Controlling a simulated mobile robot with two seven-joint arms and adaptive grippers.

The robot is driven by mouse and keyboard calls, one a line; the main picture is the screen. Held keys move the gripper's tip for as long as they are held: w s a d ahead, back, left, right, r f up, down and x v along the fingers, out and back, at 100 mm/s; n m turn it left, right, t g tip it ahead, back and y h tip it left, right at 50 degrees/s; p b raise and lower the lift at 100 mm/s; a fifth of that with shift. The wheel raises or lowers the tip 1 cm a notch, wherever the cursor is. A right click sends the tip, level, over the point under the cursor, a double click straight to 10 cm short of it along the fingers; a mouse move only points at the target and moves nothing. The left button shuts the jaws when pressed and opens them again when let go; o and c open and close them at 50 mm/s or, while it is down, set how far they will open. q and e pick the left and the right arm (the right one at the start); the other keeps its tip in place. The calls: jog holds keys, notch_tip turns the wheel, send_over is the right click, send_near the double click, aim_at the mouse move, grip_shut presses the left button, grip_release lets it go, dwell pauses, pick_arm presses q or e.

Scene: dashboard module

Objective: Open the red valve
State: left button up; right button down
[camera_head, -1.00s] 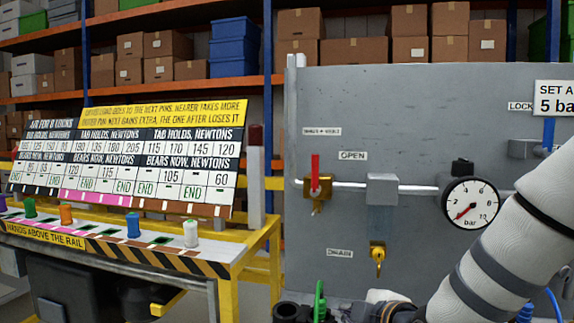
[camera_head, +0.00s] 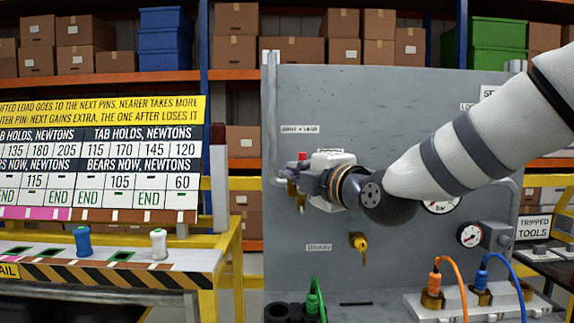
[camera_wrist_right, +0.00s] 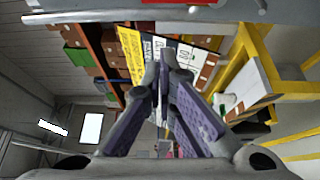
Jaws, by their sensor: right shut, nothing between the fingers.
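The red valve handle (camera_head: 302,156) shows as a small red end on the grey panel, left of the OPEN label, which is mostly covered. Part of its brass body (camera_head: 296,194) shows below. My right gripper (camera_head: 308,187) is in front of the panel, beside the valve, and covers much of it. Whether it touches the handle I cannot tell. In the right wrist view its fingers (camera_wrist_right: 164,60) meet at the tips, shut and empty. A red strip at the top edge there cannot be surely identified. My left gripper is in neither view.
The grey panel (camera_head: 390,95) stands behind my right arm. A yellow drain valve (camera_head: 359,243) sits below the gripper. Orange and blue hoses (camera_head: 455,275) rise from a block at lower right. A workbench (camera_head: 180,280) with a sign board stands at left.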

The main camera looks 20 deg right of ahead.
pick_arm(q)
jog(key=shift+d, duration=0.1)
pick_arm(e)
jog(key=shift+d, duration=0.1)
jog(key=w+d, duration=0.1)
jog(key=w, duration=0.7)
jog(key=shift+d, duration=0.2)
jog(key=shift+f, duration=0.1)
